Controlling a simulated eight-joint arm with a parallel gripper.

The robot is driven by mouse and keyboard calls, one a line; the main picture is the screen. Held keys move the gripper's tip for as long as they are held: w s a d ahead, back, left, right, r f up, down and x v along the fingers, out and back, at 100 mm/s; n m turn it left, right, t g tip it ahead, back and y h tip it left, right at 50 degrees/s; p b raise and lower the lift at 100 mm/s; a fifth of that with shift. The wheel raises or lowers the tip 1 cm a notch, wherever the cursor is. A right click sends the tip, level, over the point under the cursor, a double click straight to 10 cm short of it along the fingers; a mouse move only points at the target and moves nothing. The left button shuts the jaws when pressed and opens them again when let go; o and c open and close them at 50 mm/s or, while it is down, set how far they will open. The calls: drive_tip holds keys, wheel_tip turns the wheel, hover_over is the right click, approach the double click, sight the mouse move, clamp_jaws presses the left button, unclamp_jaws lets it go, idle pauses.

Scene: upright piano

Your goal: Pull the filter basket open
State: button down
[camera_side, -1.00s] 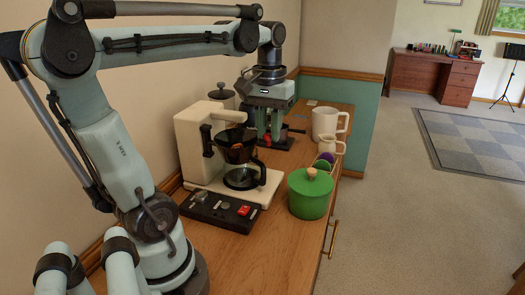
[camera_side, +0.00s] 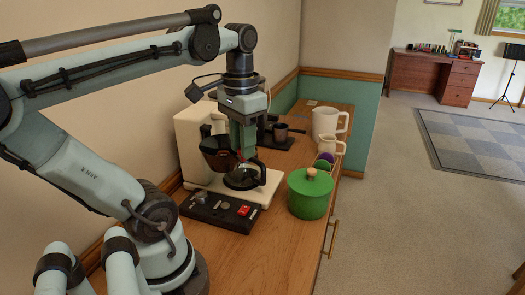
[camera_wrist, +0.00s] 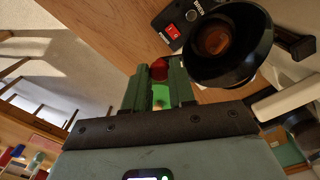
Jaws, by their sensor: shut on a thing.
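The black filter basket (camera_side: 216,156) belongs to the cream coffee maker (camera_side: 190,140). In the wrist view the basket (camera_wrist: 222,45) is a wide black cone with brown inside, right of my fingers. My gripper (camera_side: 242,152) points down in front of the machine, beside the basket. In the wrist view my gripper (camera_wrist: 160,78) is shut on a small red knob (camera_wrist: 158,69) at the basket's edge. The fingers hide part of the knob and the machine's front.
A black panel (camera_side: 217,210) with a red switch lies in front of the machine. A green lidded pot (camera_side: 309,196) stands to its right. A cream jug (camera_side: 331,144) and white pitcher (camera_side: 329,122) stand behind.

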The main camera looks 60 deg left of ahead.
drive_tip(key=shift+s+d+m, duration=0.15)
drive_tip(key=shift+s+m, duration=0.65)
drive_tip(key=shift+s, duration=0.45)
drive_tip(key=c, duration=0.9)
unclamp_jaws()
drive_tip(key=shift+c, duration=0.2)
drive_tip(key=shift+r, duration=0.1)
wheel_tip(320, 180, up, 12)
drive_tip(key=w+d+f+t, duration=0.3)
drive_tip(key=w+d+f, duration=0.1)
drive_tip(key=f, duration=0.6)
drive_tip(key=w+d+f+m+t, duration=0.1)
drive_tip(key=w+d+f+t, duration=0.3)
drive_tip(key=w+f, duration=0.3)
wheel_tip(320, 180, down, 3)
drive_tip(key=shift+w+d+r, duration=0.1)
drive_tip(key=shift+w+d, duration=0.15)
drive_tip(key=shift+d, duration=0.2)
